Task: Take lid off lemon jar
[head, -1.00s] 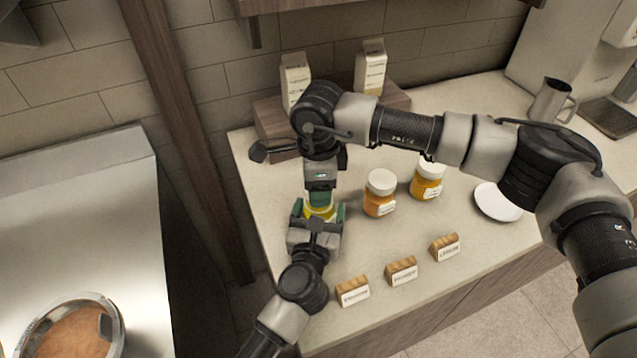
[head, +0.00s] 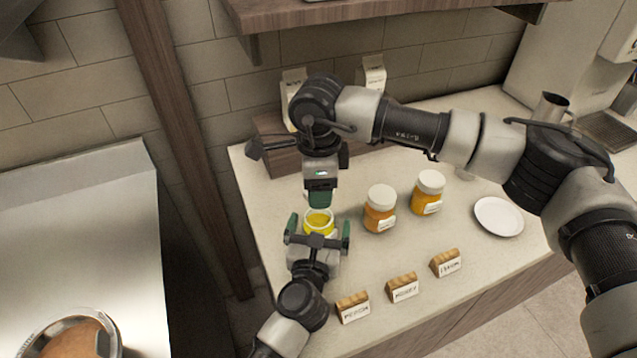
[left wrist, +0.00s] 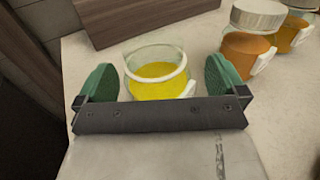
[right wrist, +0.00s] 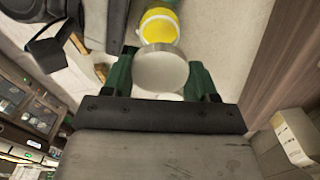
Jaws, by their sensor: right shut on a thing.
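The lemon jar (head: 319,222), a clear jar with yellow contents, stands upright and open on the counter. In the left wrist view its open rim and yellow contents (left wrist: 157,72) show clearly. My left gripper (head: 319,232) is open, with a green pad to either side of the jar and a gap between each pad and the glass. My right gripper (head: 319,196) is above and just behind the jar. In the right wrist view it is shut on the pale round lid (right wrist: 161,68), apart from the jar. The head view hides the lid.
Two orange jars with white lids, one nearer (head: 380,208) and one farther (head: 428,192), stand to the right. A white plate (head: 498,216) lies beyond them. Several wooden label blocks (head: 403,288) line the front. A wooden riser (head: 283,160) with cartons is at the back.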

